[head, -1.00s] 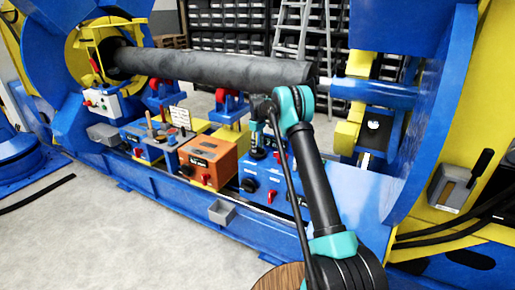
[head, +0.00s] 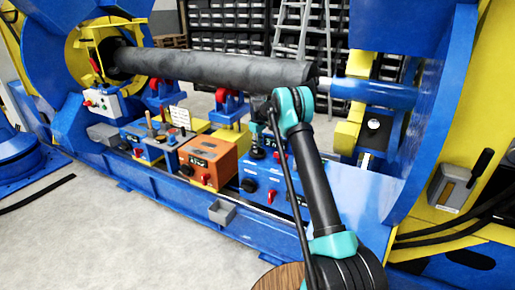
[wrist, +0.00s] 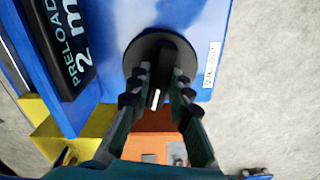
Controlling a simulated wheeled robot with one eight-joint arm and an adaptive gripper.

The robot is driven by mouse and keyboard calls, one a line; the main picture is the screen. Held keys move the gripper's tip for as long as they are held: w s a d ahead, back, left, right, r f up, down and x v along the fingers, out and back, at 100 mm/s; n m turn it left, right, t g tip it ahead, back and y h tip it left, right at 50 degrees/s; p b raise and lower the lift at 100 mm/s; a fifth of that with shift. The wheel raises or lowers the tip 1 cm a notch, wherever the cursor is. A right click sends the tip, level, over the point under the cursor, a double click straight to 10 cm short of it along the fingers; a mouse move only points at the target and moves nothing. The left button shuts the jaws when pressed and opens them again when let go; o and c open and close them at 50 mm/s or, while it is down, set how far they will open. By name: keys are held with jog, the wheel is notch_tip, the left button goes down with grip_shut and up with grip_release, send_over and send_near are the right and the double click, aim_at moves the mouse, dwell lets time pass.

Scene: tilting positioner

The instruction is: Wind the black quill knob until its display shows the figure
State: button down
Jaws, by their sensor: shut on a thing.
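The black quill knob (wrist: 160,50) is a round disc with a raised grip bar on a blue panel. A white mark shows on the bar. My gripper (wrist: 160,80) has its two fingers closed on either side of this bar. A black display (wrist: 62,45) stands beside the knob; "PRELOAD" and "2 m" are readable, and the rest is cut off by the picture edge. In the head view my gripper (head: 257,153) points down at the top of the right-hand blue box (head: 262,181), and it hides the knob there.
A white label (wrist: 213,64) sits beside the knob. The blue box's front has a black knob (head: 248,185) and a red one (head: 272,197). An orange box (head: 208,160) stands to its left. A long dark roll (head: 215,70) lies above, close over my wrist.

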jog(key=m, duration=0.5)
dwell(0.3)
jog(key=c, duration=1.4)
grip_release()
notch_tip(320, 180, up, 12)
